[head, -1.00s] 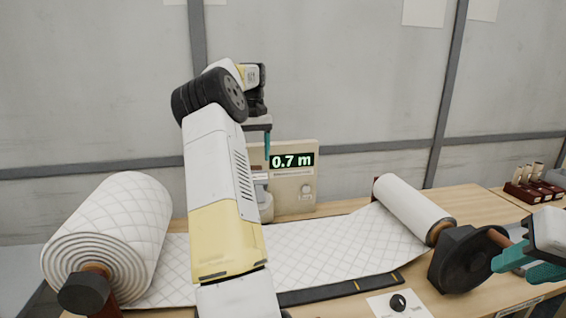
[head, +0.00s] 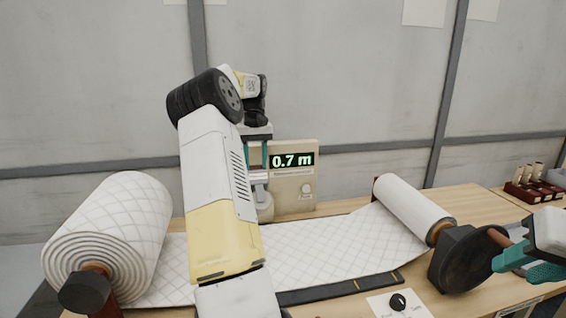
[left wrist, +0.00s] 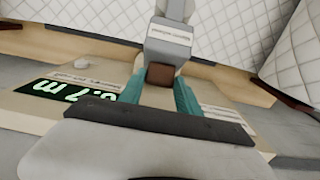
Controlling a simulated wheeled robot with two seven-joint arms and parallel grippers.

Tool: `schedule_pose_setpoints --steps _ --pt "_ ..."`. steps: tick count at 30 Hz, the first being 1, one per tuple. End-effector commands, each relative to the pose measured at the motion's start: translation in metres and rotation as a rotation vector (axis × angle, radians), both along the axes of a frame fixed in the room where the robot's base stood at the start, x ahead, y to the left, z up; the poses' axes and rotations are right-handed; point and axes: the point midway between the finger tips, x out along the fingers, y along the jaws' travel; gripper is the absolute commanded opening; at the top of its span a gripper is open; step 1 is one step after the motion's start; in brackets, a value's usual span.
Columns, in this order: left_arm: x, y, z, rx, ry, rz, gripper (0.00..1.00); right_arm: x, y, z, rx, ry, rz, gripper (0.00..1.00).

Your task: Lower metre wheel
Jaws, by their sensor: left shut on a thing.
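The metre wheel (head: 264,206) is a pale wheel below a grey arm, beside the beige meter box (head: 295,190), which reads 0.7 m. It is at the back edge of the white quilted wadding (head: 325,245); I cannot tell whether it touches. My left gripper (head: 256,165) is above the wheel. In the left wrist view its teal fingers (left wrist: 160,92) are shut on the brown handle (left wrist: 160,73) of the grey wheel arm (left wrist: 168,42). My right gripper (head: 525,262) is beside the black crank (head: 465,260) at right; its grip is unclear.
A thick wadding roll (head: 110,235) stands at left and a thinner roll (head: 410,208) at right. A dark red rack (head: 530,192) stands at the far right. My left arm hides part of the wadding.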

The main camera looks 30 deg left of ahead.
Motion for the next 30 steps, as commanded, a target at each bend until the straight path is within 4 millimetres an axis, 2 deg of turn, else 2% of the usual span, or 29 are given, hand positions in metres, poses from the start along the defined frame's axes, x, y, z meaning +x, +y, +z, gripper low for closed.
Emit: schedule_pose_setpoints --steps 8,16,30 --pt "-0.001 -0.002 0.001 0.008 -0.010 -0.001 0.00 0.000 0.000 0.000 0.000 0.000 0.000 0.36" --pt "-0.012 -0.010 -0.002 0.065 -0.074 -0.001 0.00 0.000 0.000 0.000 0.000 0.000 0.000 0.36" --pt "-0.044 -0.038 -0.028 0.247 -0.294 -0.002 0.00 0.000 0.000 0.000 0.000 0.000 0.000 0.36"
